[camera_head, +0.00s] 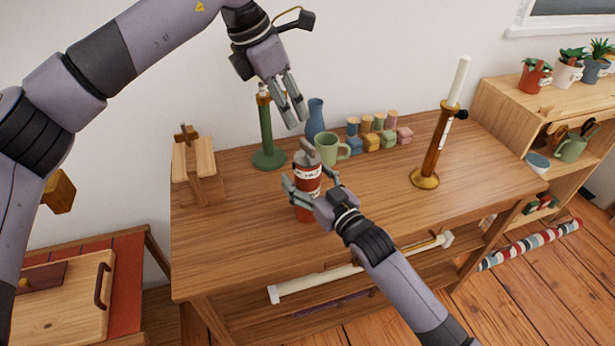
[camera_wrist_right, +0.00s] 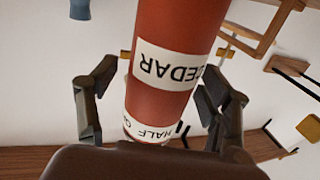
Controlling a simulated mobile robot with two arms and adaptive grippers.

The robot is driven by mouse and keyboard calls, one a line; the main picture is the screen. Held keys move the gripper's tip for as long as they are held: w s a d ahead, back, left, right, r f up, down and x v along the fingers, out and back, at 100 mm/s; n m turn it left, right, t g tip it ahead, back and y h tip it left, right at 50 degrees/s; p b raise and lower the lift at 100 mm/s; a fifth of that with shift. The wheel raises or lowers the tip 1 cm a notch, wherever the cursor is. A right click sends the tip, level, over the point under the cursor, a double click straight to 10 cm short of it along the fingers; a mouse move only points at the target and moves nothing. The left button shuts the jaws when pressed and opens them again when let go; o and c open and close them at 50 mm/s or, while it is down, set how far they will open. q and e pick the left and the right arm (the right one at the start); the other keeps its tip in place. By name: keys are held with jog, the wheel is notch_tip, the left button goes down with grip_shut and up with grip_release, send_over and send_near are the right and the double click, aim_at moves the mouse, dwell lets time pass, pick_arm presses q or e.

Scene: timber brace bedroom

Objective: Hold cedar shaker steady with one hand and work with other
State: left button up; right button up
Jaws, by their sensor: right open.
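The cedar shaker (camera_head: 308,173) is a dark red can with white labels and a grey top, standing upright near the middle of the wooden table (camera_head: 240,235). It fills the middle of the right wrist view (camera_wrist_right: 175,98), where "CEDAR" reads upside down. My right gripper (camera_head: 309,184) is open, its fingers on either side of the shaker's body; I see gaps between fingers and can. My left gripper (camera_head: 297,122) is above the table, just above and left of the shaker, fingers pointing down. Its fingers show a narrow gap and hold nothing.
A green mug (camera_head: 327,150) stands close behind the shaker. A green candlestick (camera_head: 267,140), a blue vase (camera_head: 315,118) and several small coloured blocks (camera_head: 372,142) are behind. A brass candlestick (camera_head: 430,160) with a tall candle stands right. The table's front left is clear.

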aim_at(308, 143)
pick_arm(q)
jog(key=shift+c, duration=0.5)
pick_arm(e)
jog(key=c, duration=1.4)
pick_arm(q)
jog(key=d+m, duration=0.1)
jog(key=f+m+g, duration=0.1)
jog(key=m, duration=0.1)
jog(key=shift+s+d+f+m+y, duration=0.1)
jog(key=shift+d+m+y, duration=0.2)
jog(key=shift+d+y, duration=0.1)
notch_tip(308, 143, up, 4)
jog(key=w+d+m+y, duration=0.2)
jog(key=m+y, duration=0.1)
jog(key=m, duration=1)
jog(key=shift+g, duration=0.4)
notch_tip(308, 143, down, 12)
jog(key=shift+r, duration=0.1)
jog(key=shift+s, duration=0.1)
jog(key=shift+c, duration=0.3)
